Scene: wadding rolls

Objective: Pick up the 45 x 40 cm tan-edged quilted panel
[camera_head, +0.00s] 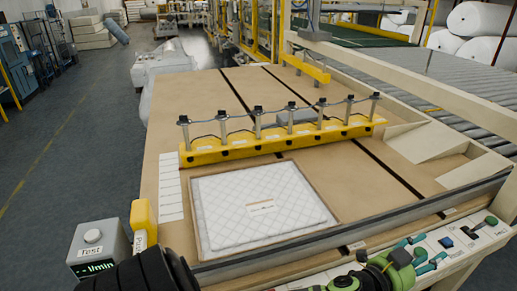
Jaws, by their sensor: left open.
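The tan-edged quilted panel (250,223) lies flat on the near part of the tan worktable. It has a white, diamond-stitched face, a thin tan border and a small white label near its middle. My left gripper (152,271) is only partly in view as a dark shape at the bottom edge, left of and nearer than the panel. It is open and apart from the panel; its fingertips are hard to make out.
A yellow bar (280,139) with several upright posts stands just behind the panel. A grey test box (98,247) and a yellow block (143,220) are at the left. Dark slots cross the table (330,178), clear right of the panel.

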